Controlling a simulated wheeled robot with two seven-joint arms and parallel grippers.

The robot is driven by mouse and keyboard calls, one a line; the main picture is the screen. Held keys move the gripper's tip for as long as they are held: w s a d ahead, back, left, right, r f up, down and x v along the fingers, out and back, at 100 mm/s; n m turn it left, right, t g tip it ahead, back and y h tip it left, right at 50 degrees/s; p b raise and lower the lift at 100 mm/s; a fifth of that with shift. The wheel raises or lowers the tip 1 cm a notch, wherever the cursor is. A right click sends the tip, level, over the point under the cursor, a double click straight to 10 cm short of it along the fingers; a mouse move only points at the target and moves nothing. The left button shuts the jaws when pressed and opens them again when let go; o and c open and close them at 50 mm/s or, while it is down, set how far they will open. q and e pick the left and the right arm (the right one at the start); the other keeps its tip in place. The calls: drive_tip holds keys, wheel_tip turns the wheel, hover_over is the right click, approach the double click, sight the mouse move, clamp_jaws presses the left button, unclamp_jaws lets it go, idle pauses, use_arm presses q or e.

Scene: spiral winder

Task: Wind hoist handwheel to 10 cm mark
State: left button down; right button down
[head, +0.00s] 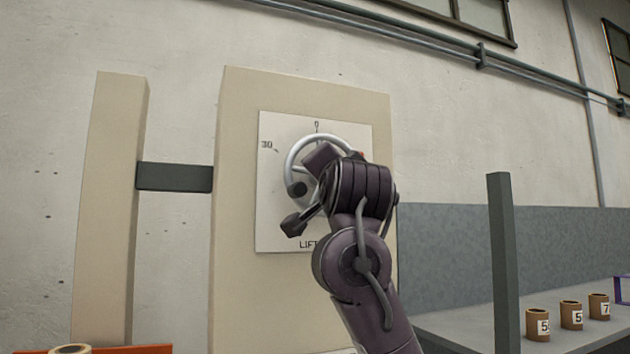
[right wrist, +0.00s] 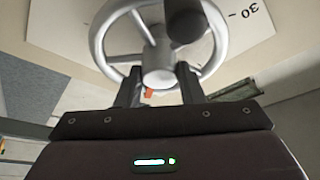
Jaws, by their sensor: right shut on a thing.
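A grey handwheel (head: 297,149) with spokes and a dark knob (head: 297,188) is mounted on a white dial plate (head: 273,220). The plate reads 0 at the top, 30 at the upper left and LIFT at the bottom. My right gripper (right wrist: 160,88) is shut on the handwheel, its fingers either side of the wheel's near part by the hub (right wrist: 160,65). The knob also shows in the right wrist view (right wrist: 186,20). A small red piece (head: 358,154) shows by the wheel's upper right. My arm hides the dial's right side, including any 10 mark. My left gripper is not in view.
The plate sits on a beige panel (head: 238,290), joined by a dark bar (head: 175,177) to a beige post (head: 108,220). A dark post (head: 502,260) stands at the right, before a grey bench (head: 450,325) with several numbered brown cylinders (head: 571,315).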

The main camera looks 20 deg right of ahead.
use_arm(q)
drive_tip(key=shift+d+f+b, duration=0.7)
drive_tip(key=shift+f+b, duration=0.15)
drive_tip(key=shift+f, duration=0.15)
use_arm(e)
drive_tip(key=shift+a+r+m+g+h, duration=0.1)
drive_tip(key=shift+m+g+h, duration=0.45)
drive_tip(key=shift+m, duration=1.55)
drive_tip(key=shift+r+m+g+h, duration=0.1)
drive_tip(key=shift+m+g, duration=0.85)
drive_tip(key=shift+m, duration=1.15)
drive_tip(key=c, duration=1)
unclamp_jaws()
drive_tip(key=shift+o, duration=0.2)
